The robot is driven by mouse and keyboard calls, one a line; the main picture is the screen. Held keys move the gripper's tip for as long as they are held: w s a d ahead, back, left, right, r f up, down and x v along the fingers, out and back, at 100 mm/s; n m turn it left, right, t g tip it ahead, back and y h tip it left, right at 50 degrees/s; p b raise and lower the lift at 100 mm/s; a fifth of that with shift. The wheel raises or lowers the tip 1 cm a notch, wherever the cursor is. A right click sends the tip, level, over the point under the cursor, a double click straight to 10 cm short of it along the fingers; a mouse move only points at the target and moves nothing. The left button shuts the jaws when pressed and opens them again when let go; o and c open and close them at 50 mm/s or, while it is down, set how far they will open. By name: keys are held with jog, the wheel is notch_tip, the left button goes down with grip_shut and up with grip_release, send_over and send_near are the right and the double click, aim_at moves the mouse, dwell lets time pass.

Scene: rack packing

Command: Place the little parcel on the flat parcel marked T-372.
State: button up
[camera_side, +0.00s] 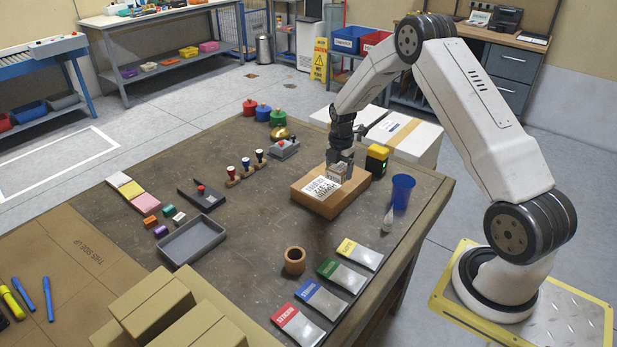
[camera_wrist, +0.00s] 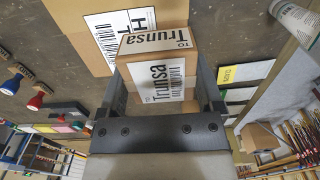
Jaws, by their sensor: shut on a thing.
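The flat parcel (camera_side: 334,205) is a wide, low brown box with a white printed label, lying on the worktable. Its brown top and part of its label also show in the wrist view (camera_wrist: 72,17); the full marking is not readable. My gripper (camera_side: 342,160) points down over this parcel. It is shut on the little parcel (camera_wrist: 125,48), a small brown box with white labels reading "Trunsa", held between both fingers. In the side view the little parcel (camera_side: 338,172) is over the flat parcel's top; whether they touch I cannot tell.

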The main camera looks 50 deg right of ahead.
aim_at(335, 188)
jog(key=shift+w+d+f, duration=0.2)
jog(key=shift+w+f, duration=0.35)
jog(key=shift+f, duration=0.05)
jog(key=shift+f, duration=0.15)
jog(key=shift+w+d+f, duration=0.1)
jog(key=shift+w+f, duration=0.05)
jog(key=shift+f, duration=1.55)
jog(key=shift+f, duration=0.15)
jog(key=o, duration=1)
jog(key=shift+o, duration=0.2)
jog(key=shift+r, duration=0.2)
notch_tip(335, 188, up, 12)
jog(key=shift+f, duration=0.1)
